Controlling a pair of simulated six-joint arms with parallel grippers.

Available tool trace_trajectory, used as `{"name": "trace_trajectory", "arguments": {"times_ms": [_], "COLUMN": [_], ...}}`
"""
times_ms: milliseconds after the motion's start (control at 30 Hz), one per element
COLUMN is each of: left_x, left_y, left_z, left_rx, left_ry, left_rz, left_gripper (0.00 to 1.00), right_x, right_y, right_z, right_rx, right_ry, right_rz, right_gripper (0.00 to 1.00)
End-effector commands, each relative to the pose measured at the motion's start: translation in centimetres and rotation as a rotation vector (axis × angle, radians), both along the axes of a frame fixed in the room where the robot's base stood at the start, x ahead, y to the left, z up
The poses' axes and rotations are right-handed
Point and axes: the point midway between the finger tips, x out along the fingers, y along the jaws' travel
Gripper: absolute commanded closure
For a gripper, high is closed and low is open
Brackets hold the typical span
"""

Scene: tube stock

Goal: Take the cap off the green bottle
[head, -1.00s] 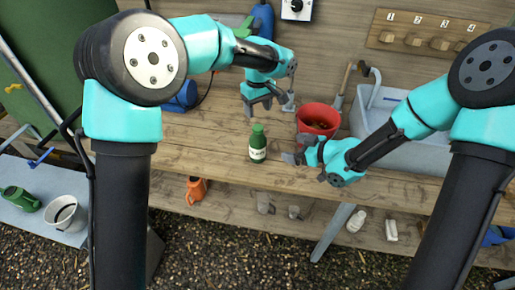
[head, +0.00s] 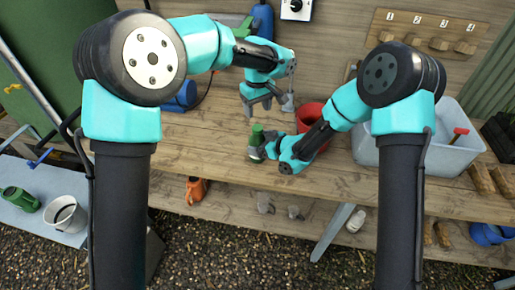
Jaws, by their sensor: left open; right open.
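The green bottle (head: 256,139) stands upright near the front edge of the wooden bench, with its green cap (head: 257,127) on top. My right gripper (head: 260,151) is at the bottle's body from the right, its dark fingers covering the label and lower part. It is open, and I cannot tell whether a finger touches the bottle. My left gripper (head: 260,110) is open and empty, pointing down behind and above the bottle, apart from the cap.
A red pot (head: 309,112) stands behind my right forearm. A grey basin (head: 462,155) with a red-handled tool is at the right. A numbered peg rack (head: 425,34) hangs on the wall. The bench left of the bottle is clear.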

Motion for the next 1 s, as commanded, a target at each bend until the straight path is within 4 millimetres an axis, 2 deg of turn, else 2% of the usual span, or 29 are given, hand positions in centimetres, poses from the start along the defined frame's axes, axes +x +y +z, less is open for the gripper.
{"name": "trace_trajectory", "arguments": {"times_ms": [167,467,1000], "left_x": [-0.01,0.0,0.0], "left_y": [-0.01,0.0,0.0], "left_z": [0.0,0.0,0.0], "left_rx": [0.0,0.0,0.0], "left_ry": [0.0,0.0,0.0], "left_rz": [0.0,0.0,0.0], "left_gripper": [0.39,0.39,0.39], "right_x": [0.65,0.75,0.74], "right_y": [1.05,1.15,1.12], "right_z": [-0.51,-0.56,-0.55], "right_rx": [0.0,0.0,0.0], "right_ry": [0.0,0.0,0.0], "right_rz": [0.0,0.0,0.0], "right_gripper": [0.05,0.05,0.56]}}
